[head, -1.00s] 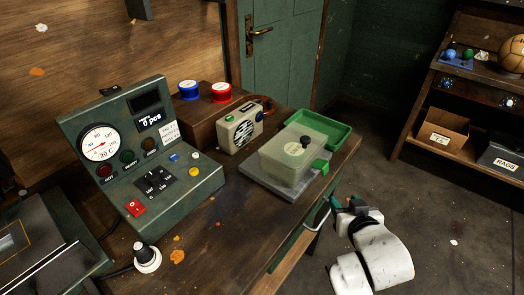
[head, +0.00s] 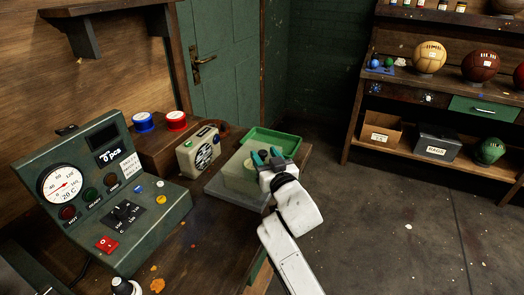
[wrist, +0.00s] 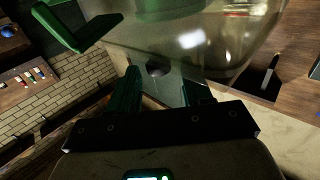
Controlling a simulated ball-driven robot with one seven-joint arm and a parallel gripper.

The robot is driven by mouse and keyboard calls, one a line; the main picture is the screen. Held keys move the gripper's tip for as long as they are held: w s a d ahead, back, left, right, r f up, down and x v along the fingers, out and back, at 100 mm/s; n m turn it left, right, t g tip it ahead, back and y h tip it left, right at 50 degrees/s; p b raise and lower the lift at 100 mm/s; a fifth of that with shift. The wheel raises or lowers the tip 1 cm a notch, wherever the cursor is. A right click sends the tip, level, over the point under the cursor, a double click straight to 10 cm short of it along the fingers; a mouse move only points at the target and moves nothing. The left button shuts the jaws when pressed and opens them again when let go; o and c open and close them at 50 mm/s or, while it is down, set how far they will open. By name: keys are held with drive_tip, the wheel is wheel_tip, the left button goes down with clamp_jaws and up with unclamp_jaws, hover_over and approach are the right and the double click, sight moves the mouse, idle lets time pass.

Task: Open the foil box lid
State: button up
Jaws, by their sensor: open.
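The foil box (head: 231,172) is a pale, see-through box on the bench, partly hidden in the head view by my gripper (head: 268,156). In the wrist view the clear box (wrist: 190,28) fills the top, just ahead of my fingers. My two green fingers (wrist: 160,88) are apart with nothing visibly held. A dark round knob-like spot (wrist: 157,69) shows between the fingertips; I cannot tell whether they touch it.
A green tray (head: 286,138) lies just behind the box. A small radio (head: 198,152) and a wooden block with blue (head: 143,122) and red (head: 176,121) spools stand to the left. The control panel (head: 110,195) is farther left. Open floor lies right of the bench.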

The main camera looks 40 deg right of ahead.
drive_tip(key=shift+x, duration=1.25)
drive_tip(key=shift+c, duration=0.3)
clamp_jaws()
